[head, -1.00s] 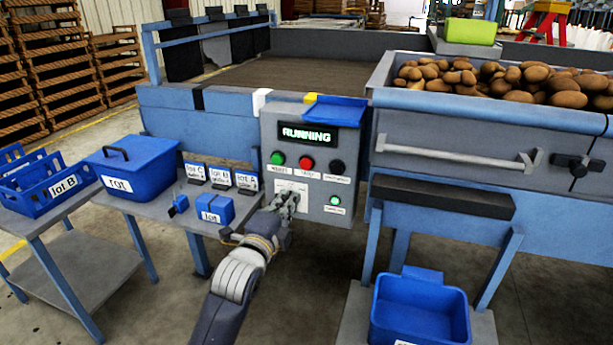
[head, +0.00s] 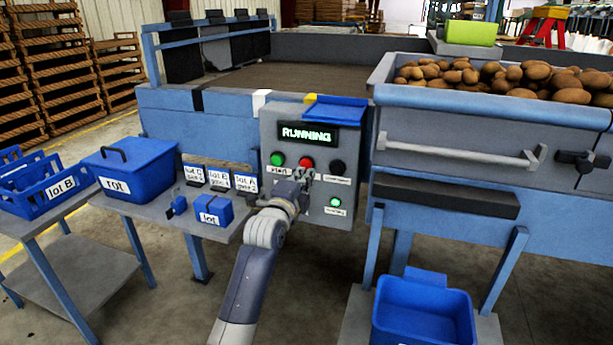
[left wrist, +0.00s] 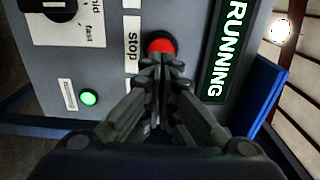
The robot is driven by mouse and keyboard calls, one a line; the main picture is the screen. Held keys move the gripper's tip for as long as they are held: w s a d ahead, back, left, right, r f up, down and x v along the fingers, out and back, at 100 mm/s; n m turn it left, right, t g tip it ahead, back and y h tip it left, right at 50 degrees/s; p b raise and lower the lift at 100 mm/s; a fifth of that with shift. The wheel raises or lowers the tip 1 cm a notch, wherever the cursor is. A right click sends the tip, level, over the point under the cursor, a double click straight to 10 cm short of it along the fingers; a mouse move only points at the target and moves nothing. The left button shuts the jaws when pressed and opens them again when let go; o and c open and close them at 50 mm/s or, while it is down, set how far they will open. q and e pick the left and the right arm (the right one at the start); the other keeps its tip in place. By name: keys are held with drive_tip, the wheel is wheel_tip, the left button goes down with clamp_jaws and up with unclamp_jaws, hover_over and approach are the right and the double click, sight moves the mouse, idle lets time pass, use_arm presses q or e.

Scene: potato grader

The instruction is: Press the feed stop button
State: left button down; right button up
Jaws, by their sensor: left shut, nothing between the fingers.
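The red stop button (head: 307,163) is on the front of the grey control box (head: 349,200), between a green button (head: 277,159) and a black one (head: 337,166). In the left wrist view the red button (left wrist: 160,45) shows beside a label reading "stop" (left wrist: 132,45). My left gripper (head: 304,174) is shut and empty, its tips just below the button in the head view. In the left wrist view its fingertips (left wrist: 160,60) overlap the button's near edge; I cannot tell whether they touch. The display (head: 307,135) reads "RUNNING". My right gripper is not in view.
A green lamp (head: 335,201) glows low on the box. A blue flap (head: 348,110) sits on top of the box. A side table (head: 165,215) at left holds a blue rot bin (head: 130,175). A potato hopper (head: 500,115) stands at right, with a blue crate (head: 425,310) below.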

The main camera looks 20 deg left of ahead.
sight(306, 165)
use_arm(q)
drive_tip(key=shift+w, duration=1.15)
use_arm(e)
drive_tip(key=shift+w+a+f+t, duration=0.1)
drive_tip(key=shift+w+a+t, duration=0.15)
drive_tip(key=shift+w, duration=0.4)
